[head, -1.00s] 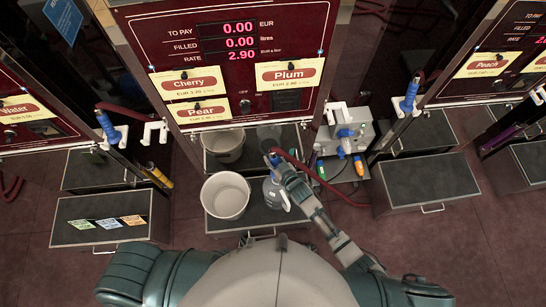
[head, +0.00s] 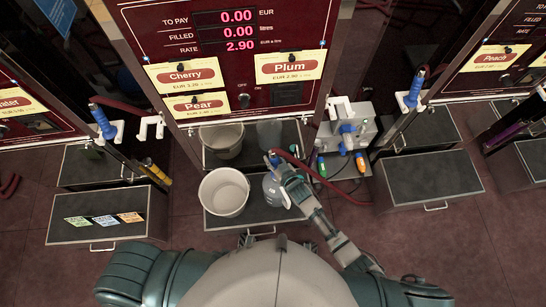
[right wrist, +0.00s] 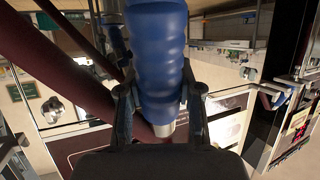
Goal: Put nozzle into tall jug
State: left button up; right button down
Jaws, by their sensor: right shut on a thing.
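The nozzle is a blue grip on a dark red hose. In the head view the nozzle (head: 273,158) is at the fingers of my right gripper (head: 281,167), over the back edge of the tall jug. In the right wrist view the blue nozzle (right wrist: 156,55) fills the middle, between the two fingers of the right gripper (right wrist: 160,105), which is shut on it. The tall jug (head: 271,191) is grey and see-through, standing right of a white bucket. My gripper and arm partly cover it. I cannot tell whether the nozzle's tip is inside its mouth. My left gripper is not in view.
The white bucket (head: 224,193) stands close left of the jug on a dark shelf (head: 222,222). The dispenser panel (head: 236,62) rises behind. A grey unit with coloured nozzles (head: 346,134) stands to the right. The hose (head: 318,180) loops right of my gripper.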

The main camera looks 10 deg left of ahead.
jog(key=c, duration=0.7)
grip_release()
